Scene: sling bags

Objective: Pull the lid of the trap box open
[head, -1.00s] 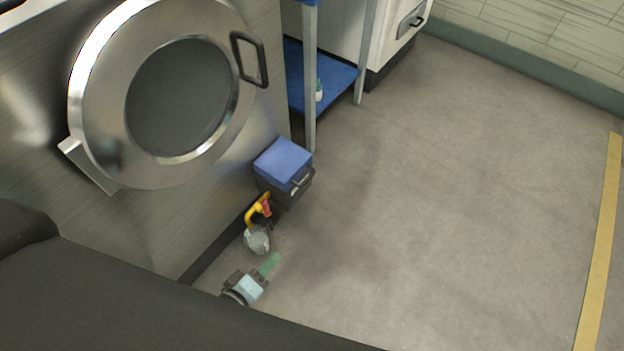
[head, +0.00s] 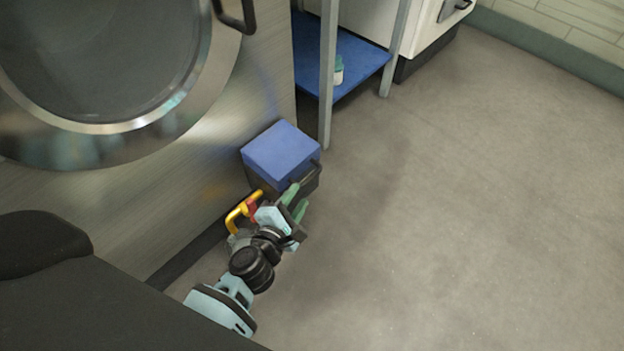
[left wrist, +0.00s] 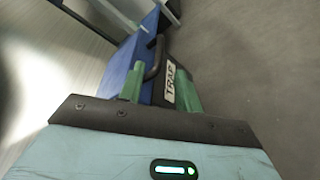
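The trap box (head: 262,180) stands on the floor against the metal machine, with a dark body and a blue lid (head: 280,150) that looks shut. A dark handle (head: 312,172) sticks out from its front. My left gripper (head: 299,194) is just in front of the box, its two green fingers apart and pointing at the handle side. In the left wrist view the handle (left wrist: 155,58) lies ahead, near the left finger, and a "TRAP" label (left wrist: 170,82) shows between the fingers. I cannot tell whether a finger touches the handle. My right gripper is out of view.
A yellow-handled object with a red part (head: 240,210) stands beside my left wrist, partly hidden by it. The metal machine with a round door (head: 215,150) is at the left. A blue shelf (head: 350,75) with a small bottle (head: 338,70) is behind. The floor (head: 440,200) to the right is clear.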

